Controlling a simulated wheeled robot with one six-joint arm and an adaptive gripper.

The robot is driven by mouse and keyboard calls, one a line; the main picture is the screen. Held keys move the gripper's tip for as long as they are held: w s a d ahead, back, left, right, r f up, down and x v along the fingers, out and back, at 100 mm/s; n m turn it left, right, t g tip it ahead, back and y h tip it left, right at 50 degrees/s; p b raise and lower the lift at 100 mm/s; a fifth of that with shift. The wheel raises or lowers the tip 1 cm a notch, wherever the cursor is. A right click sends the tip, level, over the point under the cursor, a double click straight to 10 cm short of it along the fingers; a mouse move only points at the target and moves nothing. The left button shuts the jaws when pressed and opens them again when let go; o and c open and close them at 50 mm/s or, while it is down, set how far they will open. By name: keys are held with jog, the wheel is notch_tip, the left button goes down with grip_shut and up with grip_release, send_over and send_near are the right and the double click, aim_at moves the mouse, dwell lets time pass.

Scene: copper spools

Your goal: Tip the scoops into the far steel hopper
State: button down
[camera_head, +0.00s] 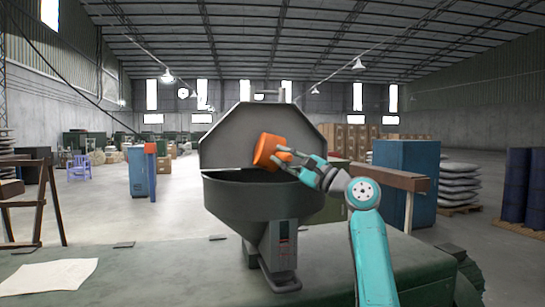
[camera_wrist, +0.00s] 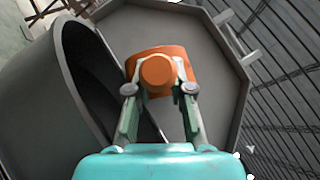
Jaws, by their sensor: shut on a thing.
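My gripper (camera_head: 290,163) is shut on an orange scoop (camera_head: 268,149) and holds it above the steel hopper (camera_head: 245,200). The scoop is tilted and sits in front of the hopper's raised octagonal lid (camera_head: 228,135). In the wrist view the orange scoop (camera_wrist: 157,70) is between the fingers of my gripper (camera_wrist: 158,90). The round hopper bowl (camera_wrist: 62,85) is on the left there, with a dark interior. I cannot see what is inside the scoop or the bowl.
The hopper stands on a green bench top (camera_head: 190,270) with white paper (camera_head: 48,275) at the left. A wooden beam (camera_head: 390,178) on a post is behind my arm at the right. Blue cabinets (camera_head: 408,160) and stacked sacks (camera_head: 460,180) stand farther back.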

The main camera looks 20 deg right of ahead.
jog(key=shift+r, duration=0.1)
jog(key=a+r+n+g+h, duration=0.6)
jog(key=r+n+h, duration=0.3)
jog(key=n+h, duration=0.3)
jog(key=shift+r+n+g, duration=0.15)
jog(key=shift+n+g, duration=0.65)
jog(key=shift+g, duration=0.1)
jog(key=shift+s, duration=0.1)
dwell(1.4)
